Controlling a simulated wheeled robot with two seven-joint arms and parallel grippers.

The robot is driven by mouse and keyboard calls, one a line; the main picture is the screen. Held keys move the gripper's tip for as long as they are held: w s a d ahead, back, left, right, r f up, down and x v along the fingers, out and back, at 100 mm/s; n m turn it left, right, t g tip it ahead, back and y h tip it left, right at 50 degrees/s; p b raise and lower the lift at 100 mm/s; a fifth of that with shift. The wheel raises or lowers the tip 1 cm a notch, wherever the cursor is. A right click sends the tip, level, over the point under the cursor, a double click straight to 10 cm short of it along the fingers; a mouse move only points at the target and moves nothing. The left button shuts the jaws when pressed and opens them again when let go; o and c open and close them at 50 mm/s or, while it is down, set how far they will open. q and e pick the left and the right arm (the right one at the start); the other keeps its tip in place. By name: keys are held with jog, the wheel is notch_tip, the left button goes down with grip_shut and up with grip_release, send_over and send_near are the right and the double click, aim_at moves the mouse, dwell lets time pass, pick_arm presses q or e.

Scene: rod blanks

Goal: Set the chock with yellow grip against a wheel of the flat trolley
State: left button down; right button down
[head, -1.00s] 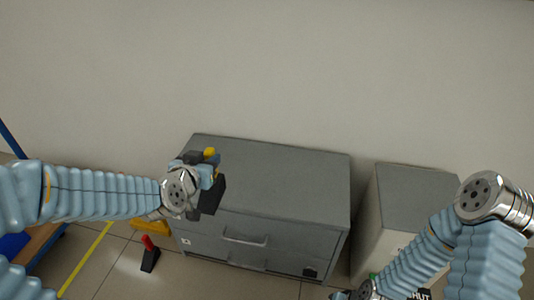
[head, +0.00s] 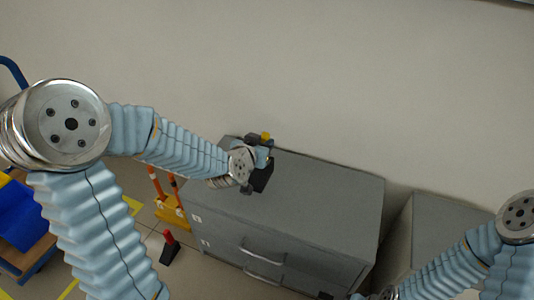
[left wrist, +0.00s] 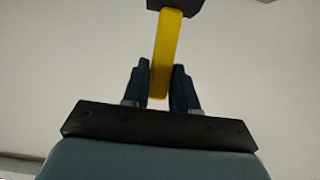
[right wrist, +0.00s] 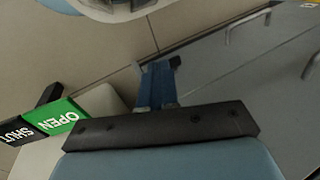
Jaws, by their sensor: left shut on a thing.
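The chock's yellow grip (left wrist: 165,55) stands between the two fingers of my left gripper (left wrist: 160,88), which is shut on it; the chock's dark body (left wrist: 176,5) is cut off by the top edge of the left wrist view. In the head view my left gripper (head: 258,148) is above the grey cabinet, with the yellow grip (head: 266,136) showing at its tip. The blue trolley with a wooden deck (head: 22,260) is at the lower left, partly cut off; I cannot make out its wheels clearly. My right gripper (right wrist: 157,85) has its fingers together and looks empty.
The grey cabinet (head: 320,190) stands against the wall, with a lower grey unit (head: 435,225) right of it. A red-gripped chock (head: 170,247) and orange posts (head: 165,190) stand on the floor between trolley and cabinet. An OPEN/SHUT sign (right wrist: 50,120) is near my right gripper.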

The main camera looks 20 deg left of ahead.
aim_at(259, 179)
pick_arm(q)
jog(key=shift+w+d+f, duration=0.2)
jog(key=shift+w+f, duration=0.8)
jog(key=shift+f, duration=0.2)
jog(key=shift+w+f, duration=0.1)
jog(key=shift+f, duration=1.45)
jog(key=shift+f+b, duration=0.15)
jog(key=shift+b, duration=0.2)
jog(key=c, duration=0.9)
grip_release()
